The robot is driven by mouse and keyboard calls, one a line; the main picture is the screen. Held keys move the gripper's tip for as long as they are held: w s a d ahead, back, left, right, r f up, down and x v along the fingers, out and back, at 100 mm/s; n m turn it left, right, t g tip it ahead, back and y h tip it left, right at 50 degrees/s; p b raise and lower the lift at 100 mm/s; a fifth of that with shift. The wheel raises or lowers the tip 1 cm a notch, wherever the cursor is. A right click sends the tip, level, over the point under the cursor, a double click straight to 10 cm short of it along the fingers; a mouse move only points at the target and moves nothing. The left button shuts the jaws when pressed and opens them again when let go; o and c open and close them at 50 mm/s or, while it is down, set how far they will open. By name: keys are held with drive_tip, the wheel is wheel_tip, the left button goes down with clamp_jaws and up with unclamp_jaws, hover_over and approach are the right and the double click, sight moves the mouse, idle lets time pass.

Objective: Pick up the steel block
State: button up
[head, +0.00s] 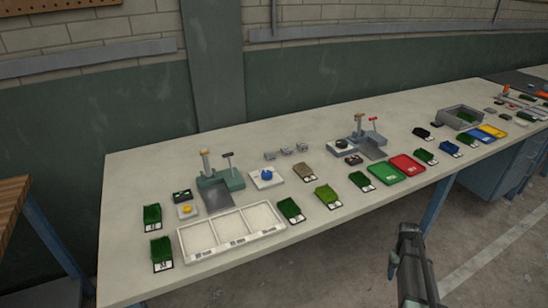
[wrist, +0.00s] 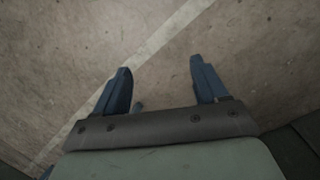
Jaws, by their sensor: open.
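Three small grey blocks stand in a short row at the back middle of the long bench in the head view: a left one (head: 270,156), a middle one (head: 286,151) and a right one (head: 302,147). They look metallic, but I cannot tell which is the steel block. My gripper (wrist: 160,68) is open and empty in the wrist view, with bare floor beneath it. In the head view my dark arm end is at the lower right, in front of the bench and apart from the blocks. No block shows in the wrist view.
On the bench (head: 135,205) are a white three-part tray (head: 190,240), green turf pieces, two fixtures with posts (head: 222,180) (head: 362,136), a green tray (head: 386,174), a red tray (head: 407,165) and a grey bin (head: 446,114). The bench's back left is clear.

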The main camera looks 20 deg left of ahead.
drive_tip(key=w+d+r+n+t+h, duration=0.1)
drive_tip(key=w+r, duration=0.9)
drive_tip(key=r, duration=0.4)
drive_tip(key=w+d+r+t, duration=0.1)
drive_tip(key=w+r+t, duration=0.1)
drive_tip(key=w+r, duration=0.95)
drive_tip(key=w+r+n+t+h, duration=0.1)
drive_tip(key=w+r, duration=0.6)
drive_tip(key=r, duration=1)
drive_tip(key=n+g+y, duration=0.2)
drive_tip(key=n+y, duration=0.2)
hover_over(270, 154)
drive_tip(key=f, duration=0.8)
drive_tip(key=shift+s+d, duration=0.2)
drive_tip(key=shift+d, duration=0.1)
drive_tip(key=shift+w+a+f, duration=0.1)
drive_tip(key=shift+a+f, duration=0.05)
drive_tip(key=shift+f, duration=1.15)
drive_tip(key=shift+w+a+f, duration=0.1)
drive_tip(key=shift+a+f, duration=0.05)
drive_tip(key=shift+f, duration=1.1)
drive_tip(key=c, duration=1.3)
